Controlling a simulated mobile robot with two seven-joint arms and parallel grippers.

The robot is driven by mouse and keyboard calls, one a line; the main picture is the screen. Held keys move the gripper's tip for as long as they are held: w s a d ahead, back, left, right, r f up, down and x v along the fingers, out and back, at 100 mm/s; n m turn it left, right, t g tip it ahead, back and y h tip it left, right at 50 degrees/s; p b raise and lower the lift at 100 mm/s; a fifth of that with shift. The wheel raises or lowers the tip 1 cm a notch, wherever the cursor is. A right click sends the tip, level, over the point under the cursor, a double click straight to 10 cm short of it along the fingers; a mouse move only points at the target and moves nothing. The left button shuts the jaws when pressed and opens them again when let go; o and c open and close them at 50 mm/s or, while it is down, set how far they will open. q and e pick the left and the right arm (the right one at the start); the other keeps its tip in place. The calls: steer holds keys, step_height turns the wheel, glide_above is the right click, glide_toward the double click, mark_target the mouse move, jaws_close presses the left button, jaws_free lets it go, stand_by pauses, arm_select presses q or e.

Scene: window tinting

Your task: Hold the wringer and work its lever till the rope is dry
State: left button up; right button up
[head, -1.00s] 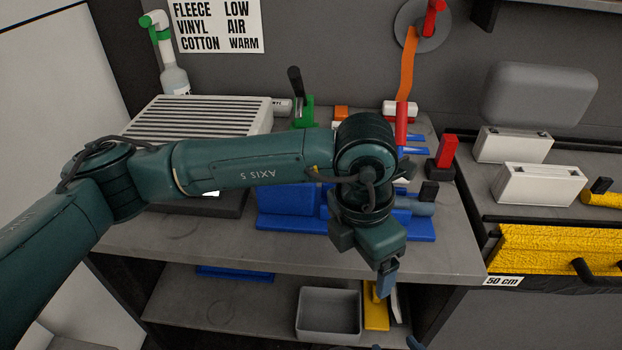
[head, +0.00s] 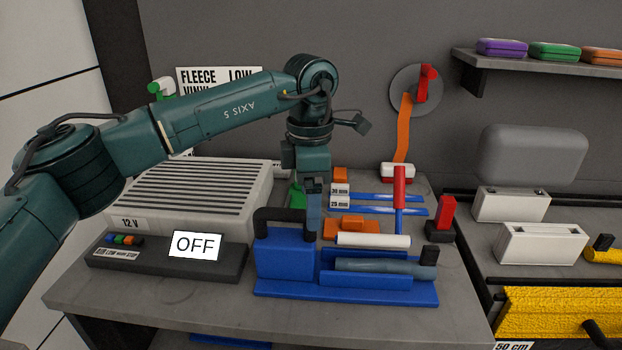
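A blue block with a black handle (head: 284,262) stands on a blue base at the front of the bench and looks like the wringer. Its right part is a blue trough (head: 365,288) with a grey-blue cylinder (head: 378,265) lying in it. The cylinder has a dark upright piece at its right end, perhaps the lever. No rope can be made out for certain. My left gripper (head: 313,222) points down just behind and above the block's right side. Its fingers overlap in this view, so their gap is hidden, and I see nothing held. My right gripper is out of view.
A white slatted box (head: 190,195) and a dark panel with an OFF display (head: 195,244) stand left. A white roller (head: 373,240), orange pieces and a red-handled tool (head: 400,188) lie behind the trough. A red block (head: 446,212) stands right. The front bench strip is clear.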

mark_target(311, 238)
arm_select(q)
step_height(311, 238, down, 8)
steer(key=shift+f, duration=0.1)
steer(key=shift+c, duration=0.5)
steer(key=c, duration=1.7)
